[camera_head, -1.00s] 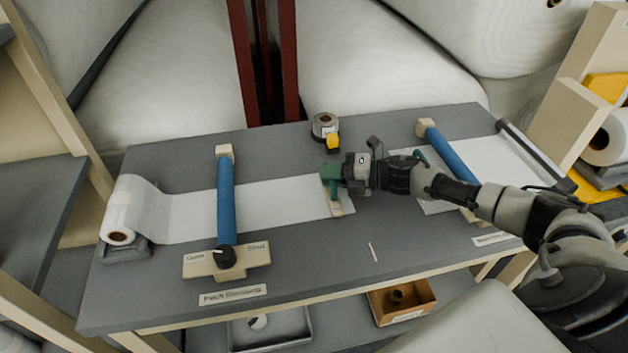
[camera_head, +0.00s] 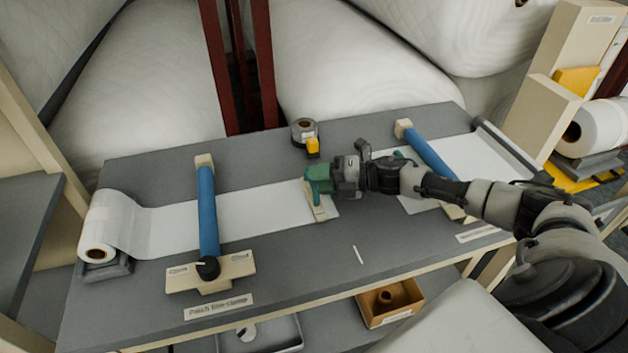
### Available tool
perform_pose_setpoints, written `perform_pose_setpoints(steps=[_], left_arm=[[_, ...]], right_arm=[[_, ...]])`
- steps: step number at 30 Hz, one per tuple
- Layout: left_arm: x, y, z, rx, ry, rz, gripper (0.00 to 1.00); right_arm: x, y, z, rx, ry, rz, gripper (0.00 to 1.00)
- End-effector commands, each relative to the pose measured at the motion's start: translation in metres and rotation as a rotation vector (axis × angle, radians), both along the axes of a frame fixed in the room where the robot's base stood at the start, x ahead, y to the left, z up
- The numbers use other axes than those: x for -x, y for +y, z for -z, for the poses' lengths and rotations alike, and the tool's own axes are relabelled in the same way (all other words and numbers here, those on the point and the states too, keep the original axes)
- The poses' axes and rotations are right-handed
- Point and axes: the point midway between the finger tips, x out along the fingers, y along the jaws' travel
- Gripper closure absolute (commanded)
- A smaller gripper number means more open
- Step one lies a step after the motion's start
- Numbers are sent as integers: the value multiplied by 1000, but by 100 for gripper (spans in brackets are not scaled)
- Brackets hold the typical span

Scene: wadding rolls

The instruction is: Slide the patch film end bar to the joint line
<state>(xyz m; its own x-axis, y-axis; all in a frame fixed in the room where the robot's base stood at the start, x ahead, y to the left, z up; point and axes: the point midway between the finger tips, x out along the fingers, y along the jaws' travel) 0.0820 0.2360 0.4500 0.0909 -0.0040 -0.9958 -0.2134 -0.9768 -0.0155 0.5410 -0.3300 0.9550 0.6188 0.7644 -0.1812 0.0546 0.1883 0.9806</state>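The patch film (camera_head: 262,204) runs flat from a roll (camera_head: 104,230) at the left, under a blue clamp bar (camera_head: 207,208), to a pale end bar (camera_head: 316,207) near the table's middle. My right gripper (camera_head: 318,184) is at the far part of this end bar, with a green piece at its tip. The green piece and wrist hide where the fingers meet the bar, so their closure is unclear. A second white film (camera_head: 478,160) lies at the right, its near end partly behind my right arm. My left gripper is out of view. I cannot make out a joint line for certain.
A tape dispenser (camera_head: 305,135) with a yellow part stands behind the gripper. A short white strip (camera_head: 358,254) lies on the bare front of the table (camera_head: 290,265). A second blue clamp bar (camera_head: 428,153) crosses the right film. A cardboard box (camera_head: 389,301) sits below.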

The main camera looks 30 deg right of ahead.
Motion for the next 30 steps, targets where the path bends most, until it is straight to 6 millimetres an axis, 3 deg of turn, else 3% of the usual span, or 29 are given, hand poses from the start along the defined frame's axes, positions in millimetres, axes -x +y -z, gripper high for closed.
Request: perform_pose_setpoints(steps=[12,18,30], left_arm=[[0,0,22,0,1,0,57],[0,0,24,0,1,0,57],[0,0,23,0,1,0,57]], right_arm=[[50,-62,-11,3,6,2,61],[58,-72,-15,1,3,1,61],[59,-73,-16,0,1,1,61]])
